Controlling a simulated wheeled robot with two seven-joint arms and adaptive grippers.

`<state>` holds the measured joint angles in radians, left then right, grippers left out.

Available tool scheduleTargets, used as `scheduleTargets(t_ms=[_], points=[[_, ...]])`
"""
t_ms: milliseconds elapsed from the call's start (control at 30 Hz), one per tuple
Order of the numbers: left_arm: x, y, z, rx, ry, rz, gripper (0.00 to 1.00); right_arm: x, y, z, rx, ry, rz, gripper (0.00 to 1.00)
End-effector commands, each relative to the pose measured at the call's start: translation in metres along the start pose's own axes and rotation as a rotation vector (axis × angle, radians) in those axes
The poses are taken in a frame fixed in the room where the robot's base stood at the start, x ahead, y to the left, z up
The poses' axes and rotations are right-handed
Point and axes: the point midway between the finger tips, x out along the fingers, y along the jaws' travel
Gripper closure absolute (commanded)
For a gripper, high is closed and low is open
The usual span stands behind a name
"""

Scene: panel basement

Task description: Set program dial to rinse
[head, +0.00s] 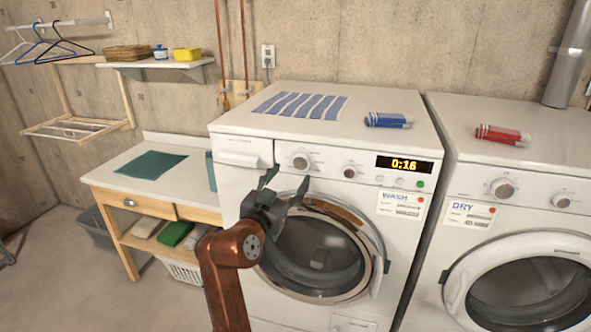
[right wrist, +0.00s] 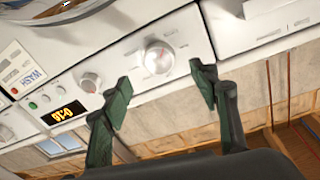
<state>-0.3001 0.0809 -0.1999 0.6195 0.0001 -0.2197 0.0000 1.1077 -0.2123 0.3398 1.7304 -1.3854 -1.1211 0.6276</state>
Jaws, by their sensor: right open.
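The washer (head: 231,190) has a large round dial (head: 301,161) on its panel, right of the detergent drawer, and a smaller dial (head: 349,171) farther right. I take the large one for the program dial; its marks are too small to read. My right gripper (head: 286,184) is open and empty, just in front of and below the large dial. In the right wrist view, turned nearly upside down, the large dial (right wrist: 158,57) lies beyond the gap between the fingertips (right wrist: 161,84), apart from them. The smaller dial (right wrist: 90,82) is left of the left finger. My left gripper is out of view.
The display (head: 404,165) reads 0:16. The round washer door (head: 377,243) is shut below the panel. A dryer (head: 445,200) stands at the right. A striped cloth (head: 300,105) and a blue-white item (head: 388,120) lie on the washer. A wooden table (head: 185,190) stands left.

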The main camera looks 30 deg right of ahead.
Motion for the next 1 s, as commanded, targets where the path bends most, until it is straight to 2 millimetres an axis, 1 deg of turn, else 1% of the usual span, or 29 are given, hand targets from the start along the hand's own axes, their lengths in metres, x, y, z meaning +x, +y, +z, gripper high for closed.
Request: scheduleTargets(t_ms=[33,100,200,333,467,900,967,1000], points=[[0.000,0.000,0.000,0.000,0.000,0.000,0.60,-0.011,-0.001,0.001,0.000,-0.002,-0.003,0.45],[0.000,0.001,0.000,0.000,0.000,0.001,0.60,-0.024,0.000,0.001,0.000,-0.003,-0.001,0.45],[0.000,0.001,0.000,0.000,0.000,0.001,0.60,-0.038,0.000,0.001,-0.001,-0.002,-0.001,0.45],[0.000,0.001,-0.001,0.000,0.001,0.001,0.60,-0.049,0.000,0.001,-0.001,-0.002,0.000,0.45],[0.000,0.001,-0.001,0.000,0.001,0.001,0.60,-0.053,0.000,0.001,-0.001,-0.002,0.000,0.45],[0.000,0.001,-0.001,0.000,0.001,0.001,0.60,-0.053,0.000,0.001,-0.001,-0.001,0.000,0.45],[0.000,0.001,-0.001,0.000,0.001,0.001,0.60,-0.052,-0.002,0.004,-0.009,-0.003,-0.004,0.45],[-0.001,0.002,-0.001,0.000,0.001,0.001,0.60,-0.050,-0.005,0.008,-0.022,-0.006,-0.012,0.45]])
